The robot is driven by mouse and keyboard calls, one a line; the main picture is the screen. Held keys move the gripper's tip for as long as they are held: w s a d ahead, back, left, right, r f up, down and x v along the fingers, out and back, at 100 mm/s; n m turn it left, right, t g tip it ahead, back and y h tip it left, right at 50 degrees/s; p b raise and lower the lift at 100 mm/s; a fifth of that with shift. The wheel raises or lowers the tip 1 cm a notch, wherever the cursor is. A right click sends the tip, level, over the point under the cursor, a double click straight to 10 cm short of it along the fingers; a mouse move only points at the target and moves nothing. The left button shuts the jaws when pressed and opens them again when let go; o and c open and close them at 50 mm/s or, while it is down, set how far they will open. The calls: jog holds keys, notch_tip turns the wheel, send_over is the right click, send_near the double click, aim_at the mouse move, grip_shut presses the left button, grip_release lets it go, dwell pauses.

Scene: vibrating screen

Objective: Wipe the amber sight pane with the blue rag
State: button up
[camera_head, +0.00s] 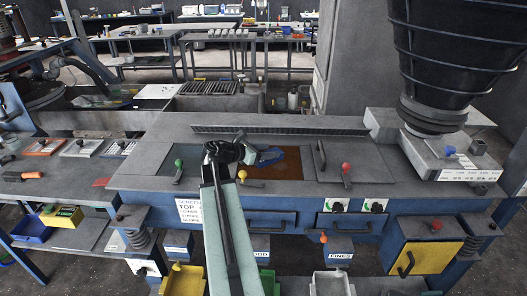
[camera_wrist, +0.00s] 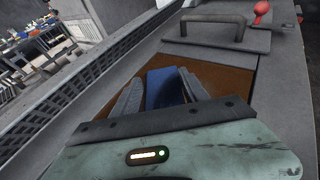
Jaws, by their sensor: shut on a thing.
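The amber sight pane (camera_head: 284,167) is a brown-orange rectangle set in the grey top of the screen machine. It fills the middle of the wrist view (camera_wrist: 232,80). The blue rag (camera_head: 268,155) shows over the left part of the pane, and in the wrist view (camera_wrist: 163,86) it sits between my fingers. My gripper (camera_wrist: 163,88) is shut on the blue rag, above the pane; in the head view it (camera_head: 246,153) is partly hidden by my arm. Whether the rag touches the pane I cannot tell.
A black handle (camera_head: 320,155) and a red knob (camera_head: 346,168) stand right of the pane. A yellow knob (camera_head: 242,175) stands at its front left, and a green knob (camera_head: 178,164) farther left. A slotted ridge (camera_head: 280,130) runs behind. A black hopper (camera_head: 450,60) hangs at the right.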

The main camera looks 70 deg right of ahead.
jog(key=shift+s+d, duration=0.25)
jog(key=shift+s, duration=0.4)
jog(key=shift+s+d, duration=0.2)
jog(key=shift+s, duration=0.45)
jog(key=shift+s+d, duration=0.25)
jog(key=shift+s, duration=0.4)
jog(key=shift+w+a+r, duration=0.1)
jog(key=shift+w+a, duration=0.15)
jog(key=shift+w, duration=0.5)
jog(key=shift+w+a+f, duration=0.1)
jog(key=shift+w+a, duration=0.15)
jog(key=shift+w, duration=0.5)
jog(key=shift+w+a+r, duration=0.1)
jog(key=shift+w+a, duration=0.15)
jog(key=shift+w, duration=0.5)
jog(key=shift+w+a+f, duration=0.2)
jog(key=shift+w+a, duration=0.05)
jog(key=shift+w, duration=0.4)
jog(key=shift+s+d+r, duration=0.1)
jog(key=shift+s+d, duration=0.15)
jog(key=shift+s, duration=0.45)
jog(key=shift+s+d, duration=0.25)
jog(key=shift+s, duration=0.5)
jog(key=shift+s+d+r, duration=0.1)
jog(key=shift+s+d, duration=0.15)
jog(key=shift+s, duration=0.45)
jog(key=shift+s+d+f, duration=0.15)
jog(key=shift+s+f, duration=0.05)
jog(key=shift+s, duration=0.5)
